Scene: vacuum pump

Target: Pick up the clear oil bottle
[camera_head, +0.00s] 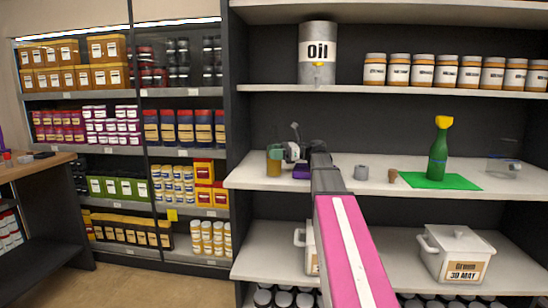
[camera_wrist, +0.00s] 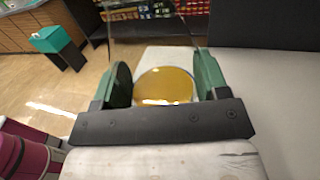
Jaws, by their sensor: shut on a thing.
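The clear oil bottle (camera_wrist: 163,88) is between the two green fingers of my gripper (camera_wrist: 164,76) in the wrist view. Amber oil shows in it, and its clear walls rise past the fingers. My gripper is shut on it. In the head view my gripper (camera_head: 287,152) is at the left part of the middle shelf, with the bottle's amber part (camera_head: 273,168) below it. I cannot tell whether the bottle's base touches the shelf.
On the middle shelf (camera_head: 330,182) are a purple item (camera_head: 301,171), a grey ring-like piece (camera_head: 361,173), a cork (camera_head: 393,176) and a green bottle (camera_head: 438,155) on a green mat (camera_head: 452,182). A clear item (camera_head: 503,165) lies far right. An oil can (camera_head: 317,55) stands above.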

